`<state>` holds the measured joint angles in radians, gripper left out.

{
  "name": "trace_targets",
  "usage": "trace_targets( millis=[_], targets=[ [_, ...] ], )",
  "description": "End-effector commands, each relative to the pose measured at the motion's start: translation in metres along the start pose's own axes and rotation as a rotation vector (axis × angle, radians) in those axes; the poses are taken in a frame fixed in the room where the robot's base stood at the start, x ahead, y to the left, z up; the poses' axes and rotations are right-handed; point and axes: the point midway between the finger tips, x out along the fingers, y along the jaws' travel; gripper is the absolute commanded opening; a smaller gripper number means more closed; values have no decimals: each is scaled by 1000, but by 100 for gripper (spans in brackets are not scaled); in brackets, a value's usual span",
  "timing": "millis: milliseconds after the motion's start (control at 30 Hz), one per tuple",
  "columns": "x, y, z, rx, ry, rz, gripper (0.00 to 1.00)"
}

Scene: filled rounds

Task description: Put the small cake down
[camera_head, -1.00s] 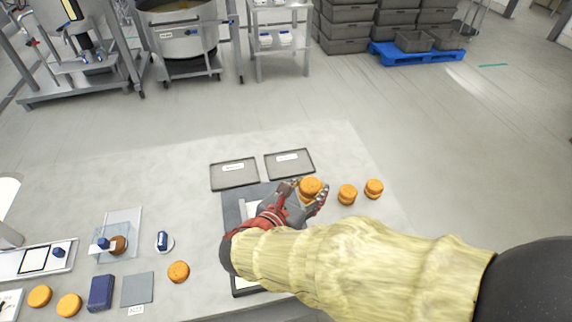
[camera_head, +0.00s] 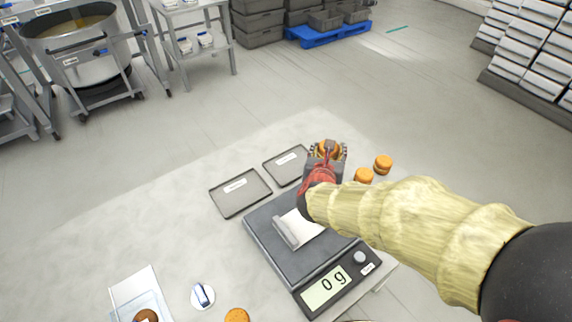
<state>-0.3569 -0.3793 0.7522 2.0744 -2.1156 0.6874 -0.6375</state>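My gripper (camera_head: 328,152), red and grey, is at the far right part of the table, just right of the right-hand dark tray. A small orange-brown cake (camera_head: 329,146) sits between its fingers, and the gripper looks shut on it. The fingers partly hide the cake. I cannot tell how high it is above the table. Two more small cakes, one (camera_head: 364,175) and another (camera_head: 383,163), stand on the table right of the gripper. The scale (camera_head: 265,226) is in front of the gripper; its display (camera_head: 326,288) reads 0 g.
Two flat dark labelled trays, the left one (camera_head: 229,205) and the right one (camera_head: 271,167), lie empty behind the scale. A white sheet or scraper-like piece (camera_head: 292,234) is on the scale. Another cake (camera_head: 237,315) is at the front edge.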

Motion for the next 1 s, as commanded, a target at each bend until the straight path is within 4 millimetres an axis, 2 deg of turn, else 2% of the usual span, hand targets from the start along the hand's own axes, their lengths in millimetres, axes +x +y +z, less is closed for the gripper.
trace_targets(
  millis=[233,367,767,1000],
  targets=[
    [0,19,-8,-28,0,67,35],
    [10,31,-14,-30,-1,72,35],
    [67,94,-30,-29,0,70,35],
    [100,120,-59,-30,0,70,35]
  ],
)
